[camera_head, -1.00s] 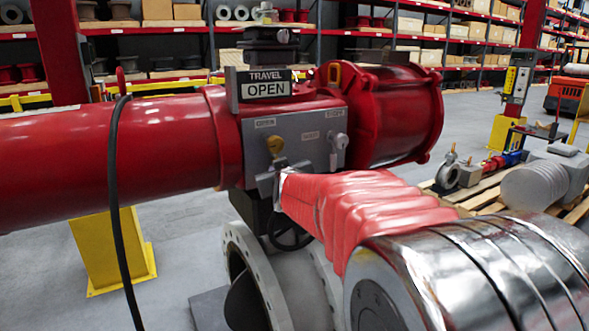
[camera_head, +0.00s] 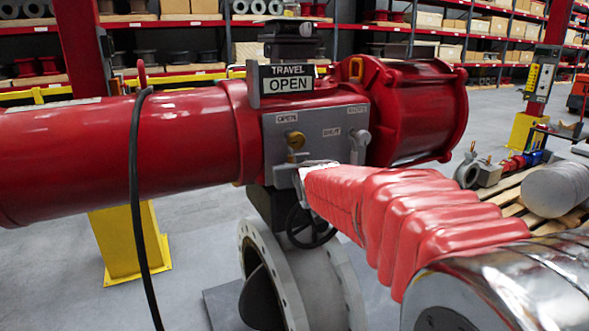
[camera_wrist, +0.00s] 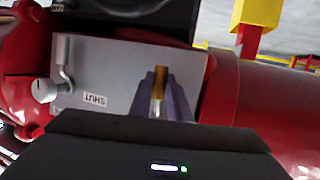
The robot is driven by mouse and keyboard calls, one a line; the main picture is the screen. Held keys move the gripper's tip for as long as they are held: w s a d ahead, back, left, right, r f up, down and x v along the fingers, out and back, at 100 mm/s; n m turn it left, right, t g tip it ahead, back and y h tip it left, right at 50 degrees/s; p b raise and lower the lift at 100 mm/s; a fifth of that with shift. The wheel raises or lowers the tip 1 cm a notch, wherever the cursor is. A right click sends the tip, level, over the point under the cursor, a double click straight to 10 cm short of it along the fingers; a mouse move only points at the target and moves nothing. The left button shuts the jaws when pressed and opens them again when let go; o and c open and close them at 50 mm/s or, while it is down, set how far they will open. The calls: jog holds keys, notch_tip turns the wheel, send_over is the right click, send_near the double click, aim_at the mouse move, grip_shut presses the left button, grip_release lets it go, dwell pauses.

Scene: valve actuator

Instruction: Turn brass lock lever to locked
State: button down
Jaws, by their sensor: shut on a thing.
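The brass lock lever (camera_head: 295,141) is on the grey panel (camera_head: 345,120) of the red actuator, below an OPEN label. Its lower end runs down toward my gripper (camera_head: 302,176), which partly hides it. In the wrist view the brass lever (camera_wrist: 160,78) lies between the two fingers of my gripper (camera_wrist: 161,98), shut on it. That view is turned over, with the SHUT label (camera_wrist: 95,100) upside down. A sign reading TRAVEL OPEN (camera_head: 288,85) stands above the panel.
A silver lever (camera_head: 359,140) sits on the panel's right side, close to my gripper. The red cylinder (camera_head: 120,140) extends left with a black cable (camera_head: 137,220) in front. A handwheel (camera_head: 308,228) and a flanged pipe (camera_head: 290,280) are below.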

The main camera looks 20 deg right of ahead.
jog(key=shift+f, duration=0.1)
jog(key=c, duration=1.7)
grip_release()
jog(key=shift+o, duration=0.2)
